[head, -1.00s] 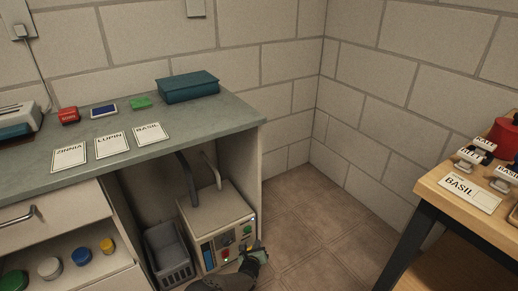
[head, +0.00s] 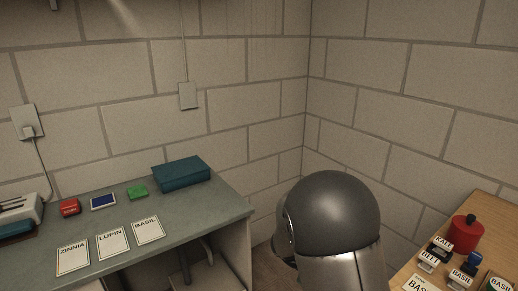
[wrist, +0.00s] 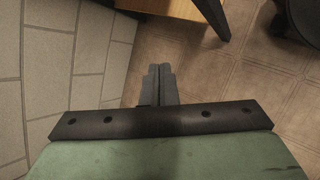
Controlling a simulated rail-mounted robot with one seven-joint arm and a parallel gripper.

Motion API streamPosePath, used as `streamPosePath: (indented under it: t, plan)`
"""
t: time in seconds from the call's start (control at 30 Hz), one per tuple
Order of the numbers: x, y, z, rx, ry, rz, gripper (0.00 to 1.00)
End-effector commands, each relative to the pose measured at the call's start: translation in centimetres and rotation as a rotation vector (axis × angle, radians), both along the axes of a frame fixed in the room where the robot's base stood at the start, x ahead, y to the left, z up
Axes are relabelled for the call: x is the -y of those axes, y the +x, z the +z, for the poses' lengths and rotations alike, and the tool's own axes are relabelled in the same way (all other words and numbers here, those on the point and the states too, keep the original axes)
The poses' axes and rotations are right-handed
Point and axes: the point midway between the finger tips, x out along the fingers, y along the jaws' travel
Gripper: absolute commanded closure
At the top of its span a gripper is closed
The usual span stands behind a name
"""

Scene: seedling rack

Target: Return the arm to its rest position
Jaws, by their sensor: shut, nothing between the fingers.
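My gripper (wrist: 158,84) shows in the wrist view with its two grey fingers together and nothing between them. It hangs over tiled floor, apart from any object, with a block wall at left and a wooden table edge at the top. In the head view my arm's grey rounded link stands in front of the room corner, between the bench and the wooden table. The gripper itself is out of sight there.
At left, a grey-green bench (head: 190,222) bears a teal box (head: 181,173), cards and small colored pads. At right, a wooden table (head: 486,207) bears a red round object (head: 466,232) and labelled stamps. Floor tiles (wrist: 230,80) look clear below my gripper.

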Motion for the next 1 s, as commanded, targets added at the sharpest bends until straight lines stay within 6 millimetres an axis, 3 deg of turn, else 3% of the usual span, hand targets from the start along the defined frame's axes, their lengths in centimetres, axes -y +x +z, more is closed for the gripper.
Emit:
streamPosePath:
  t: [0.03,0.1,0.3,0.4,0.5,0.63,1.0]
  plan:
    - [0.2,-2.3,4.1,0.031,0.075,-0.09,1.0]
    - [0.0,-5.5,7.4,0.064,0.174,-0.211,1.0]
    - [-1.9,-14.4,15.8,0.149,0.441,-0.522,1.0]
    - [-3.3,-18.0,18.8,0.186,0.55,-0.64,1.0]
    - [-4.4,-20.6,20.6,0.211,0.63,-0.728,1.0]
    - [-5.4,-22.5,21.6,0.23,0.689,-0.791,1.0]
    - [-5.7,-22.9,21.6,0.235,0.707,-0.809,1.0]
